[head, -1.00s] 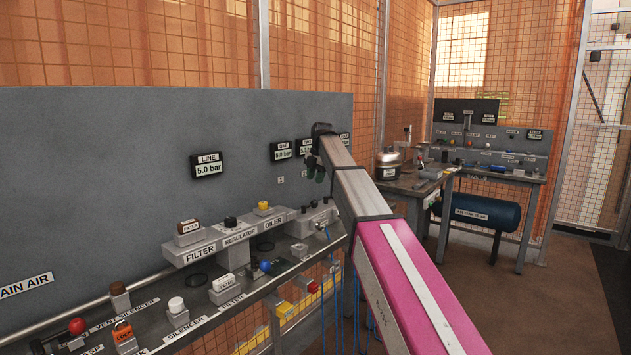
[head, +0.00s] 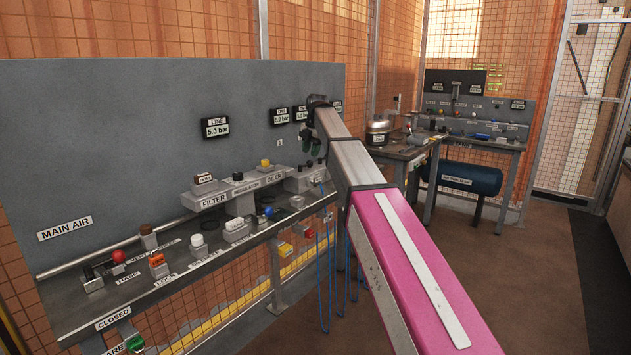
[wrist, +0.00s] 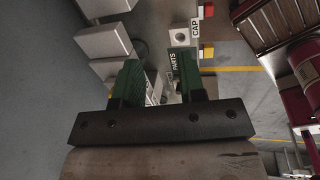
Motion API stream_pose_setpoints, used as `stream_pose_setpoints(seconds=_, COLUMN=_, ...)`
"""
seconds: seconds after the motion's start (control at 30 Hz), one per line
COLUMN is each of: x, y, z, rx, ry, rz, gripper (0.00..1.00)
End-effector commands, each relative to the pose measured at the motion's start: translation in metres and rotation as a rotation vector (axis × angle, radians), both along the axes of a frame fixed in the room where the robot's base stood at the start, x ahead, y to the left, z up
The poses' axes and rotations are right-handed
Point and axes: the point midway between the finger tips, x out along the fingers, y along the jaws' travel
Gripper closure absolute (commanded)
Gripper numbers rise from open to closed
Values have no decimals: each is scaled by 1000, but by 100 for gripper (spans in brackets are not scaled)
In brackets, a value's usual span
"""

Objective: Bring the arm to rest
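My arm, pink with grey links, reaches from the lower right of the head view toward the grey panel (head: 120,150). My gripper (head: 314,146) is at its far end, small and dark, in front of the panel's right part near the gauge displays. In the wrist view my gripper (wrist: 160,82) shows two green fingers standing apart with a clear gap. Nothing is held between them. A PARTS label (wrist: 174,66) and grey blocks show beyond the fingers.
A bench shelf (head: 150,285) with filters, a red ball knob (head: 119,256) and an orange lock (head: 158,266) runs below the panel. A second bench with a blue tank (head: 470,179) stands at the back right. The brown floor (head: 530,270) at right is open.

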Motion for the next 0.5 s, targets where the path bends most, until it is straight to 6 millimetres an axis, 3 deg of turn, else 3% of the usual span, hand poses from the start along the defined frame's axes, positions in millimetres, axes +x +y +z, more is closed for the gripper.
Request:
stream_pose_setpoints(seconds=0.27, x=-13, y=-16, z=-39, rx=8, ry=26, rz=-141, gripper=63)
stream_pose_setpoints(seconds=0.5, x=-34, y=-37, z=-93, rx=18, ry=63, rz=-347, gripper=63)
